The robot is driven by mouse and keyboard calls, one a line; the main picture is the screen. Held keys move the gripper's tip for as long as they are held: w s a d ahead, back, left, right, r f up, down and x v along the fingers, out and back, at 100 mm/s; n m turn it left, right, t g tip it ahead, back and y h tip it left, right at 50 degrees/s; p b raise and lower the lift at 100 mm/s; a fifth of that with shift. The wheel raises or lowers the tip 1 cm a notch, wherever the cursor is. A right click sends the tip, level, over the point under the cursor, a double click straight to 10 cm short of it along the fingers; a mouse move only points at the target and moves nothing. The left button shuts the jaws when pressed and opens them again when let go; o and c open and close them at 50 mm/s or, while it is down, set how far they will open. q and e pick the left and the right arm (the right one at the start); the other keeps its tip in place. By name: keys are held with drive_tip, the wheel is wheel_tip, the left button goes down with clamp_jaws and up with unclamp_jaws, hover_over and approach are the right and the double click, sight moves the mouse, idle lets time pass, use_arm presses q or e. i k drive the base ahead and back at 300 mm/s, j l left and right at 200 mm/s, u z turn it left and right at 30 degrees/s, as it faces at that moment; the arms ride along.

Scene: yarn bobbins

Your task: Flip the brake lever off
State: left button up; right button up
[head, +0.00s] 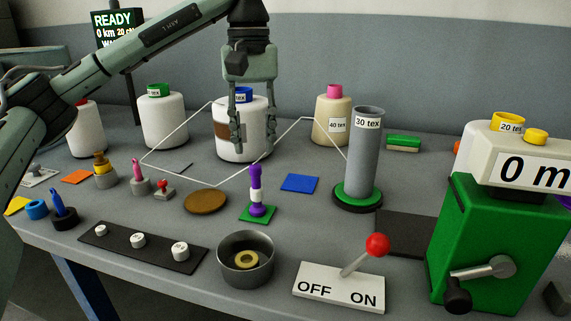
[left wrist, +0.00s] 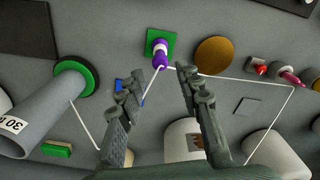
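The brake lever (head: 364,255) has a red ball on a grey stick. It leans to the right over a white base plate (head: 311,276), toward the word ON and away from OFF. My left gripper (head: 240,146) hangs pointing down at the back of the table, in front of a white bobbin, well behind and to the left of the lever. In the left wrist view its two fingers (left wrist: 160,76) are spread with nothing held between them. The lever does not show in the left wrist view. My right gripper is in neither view.
A grey 30 tex cone (head: 363,150) stands behind the lever. A green crank machine (head: 479,240) is to its right and a grey bowl (head: 231,268) to its left. A purple spindle (head: 256,185) stands between gripper and bowl. White yarn runs across the table's middle.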

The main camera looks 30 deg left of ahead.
sight(378, 245)
drive_tip(key=k, duration=2)
